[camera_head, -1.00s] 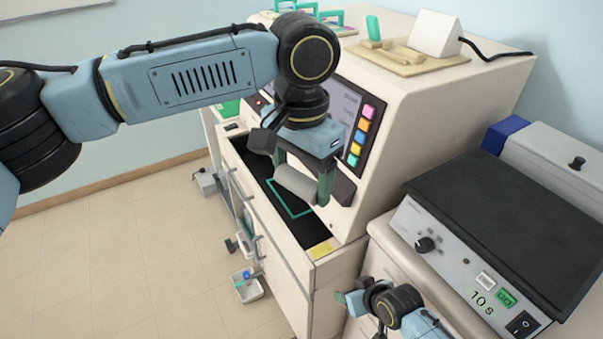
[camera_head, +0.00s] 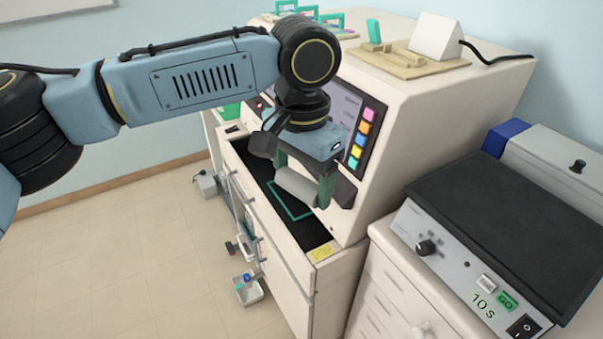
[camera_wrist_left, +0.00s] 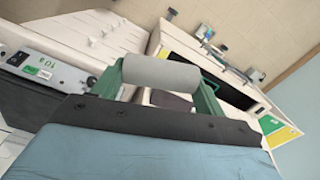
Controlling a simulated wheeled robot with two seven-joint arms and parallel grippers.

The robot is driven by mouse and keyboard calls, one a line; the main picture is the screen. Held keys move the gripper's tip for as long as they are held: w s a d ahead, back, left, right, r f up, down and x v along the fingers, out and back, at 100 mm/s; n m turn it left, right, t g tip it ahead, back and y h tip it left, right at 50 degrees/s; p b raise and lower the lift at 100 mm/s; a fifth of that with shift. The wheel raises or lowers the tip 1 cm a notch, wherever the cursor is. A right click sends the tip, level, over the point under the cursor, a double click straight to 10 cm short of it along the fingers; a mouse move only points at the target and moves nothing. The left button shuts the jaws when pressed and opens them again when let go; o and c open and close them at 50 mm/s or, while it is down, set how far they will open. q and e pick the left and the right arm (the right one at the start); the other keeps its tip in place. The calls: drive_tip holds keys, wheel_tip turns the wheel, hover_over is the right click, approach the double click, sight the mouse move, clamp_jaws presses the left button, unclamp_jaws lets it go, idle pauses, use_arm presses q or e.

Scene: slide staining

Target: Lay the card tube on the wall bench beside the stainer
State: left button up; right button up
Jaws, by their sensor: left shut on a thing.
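My left gripper (camera_head: 308,182) is shut on the card tube (camera_head: 296,186), a short light grey cylinder. It holds the tube across its green fingers, above the dark open recess at the front of the stainer (camera_head: 430,105). In the left wrist view the tube (camera_wrist_left: 160,72) lies sideways between the fingertips of the left gripper (camera_wrist_left: 162,88). The stainer is a big cream cabinet with a screen and coloured buttons. I cannot clearly make out which surface is the wall bench. My right gripper is not in view.
A hotplate-like box (camera_head: 500,235) with a black top and a "10 s" label stands at right on a cream drawer unit (camera_head: 385,290). A wooden stand (camera_head: 410,62) and white wedge (camera_head: 436,34) sit on the stainer. A small tray (camera_head: 248,290) is low beside the cabinet.

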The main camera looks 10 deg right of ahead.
use_arm(q)
drive_tip(key=shift+w+a+f, duration=0.1)
drive_tip(key=shift+a+f, duration=0.05)
drive_tip(key=shift+a, duration=0.15)
drive_tip(key=a+f+n, duration=0.4)
drive_tip(key=a+n, duration=0.1)
drive_tip(key=a, duration=0.7)
drive_tip(key=a+f+n, duration=0.5)
drive_tip(key=a, duration=0.8)
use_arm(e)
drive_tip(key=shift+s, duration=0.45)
use_arm(q)
drive_tip(key=shift+a, duration=0.1)
